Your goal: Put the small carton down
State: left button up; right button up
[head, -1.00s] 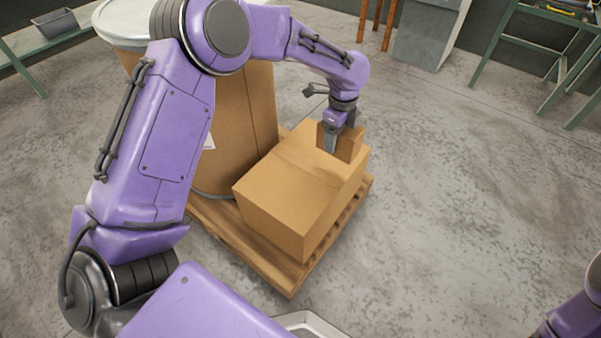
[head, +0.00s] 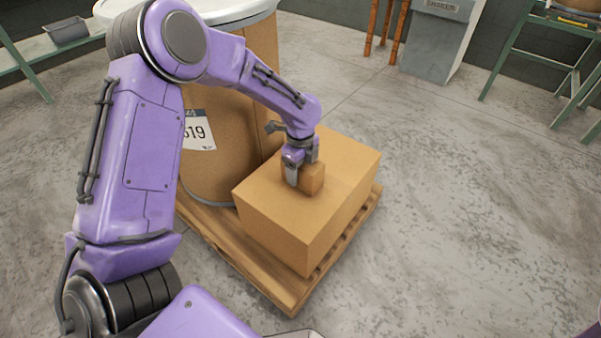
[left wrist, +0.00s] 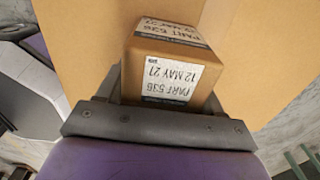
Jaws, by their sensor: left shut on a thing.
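The small carton (head: 311,177) is a brown box. My left gripper (head: 302,178) is shut on it, over the top of a large brown carton (head: 278,206). The large carton's surface (left wrist: 85,35) fills the background there. I cannot tell whether the small carton touches the large carton's top. My right gripper is not in view.
The large carton stands on a wooden pallet (head: 240,262) beside a tall brown drum (head: 225,160) with a white label. A grey bin (head: 437,40) and green stands (head: 530,45) are at the back. The floor to the right is clear.

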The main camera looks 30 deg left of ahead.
pick_arm(q)
jog(key=o, duration=1.5)
notch_tip(320, 180, up, 11)
jog(key=p, duration=0.5)
jog(key=shift+r+p, duration=0.1)
jog(key=shift+p, duration=0.25)
jog(key=shift+r, duration=0.5)
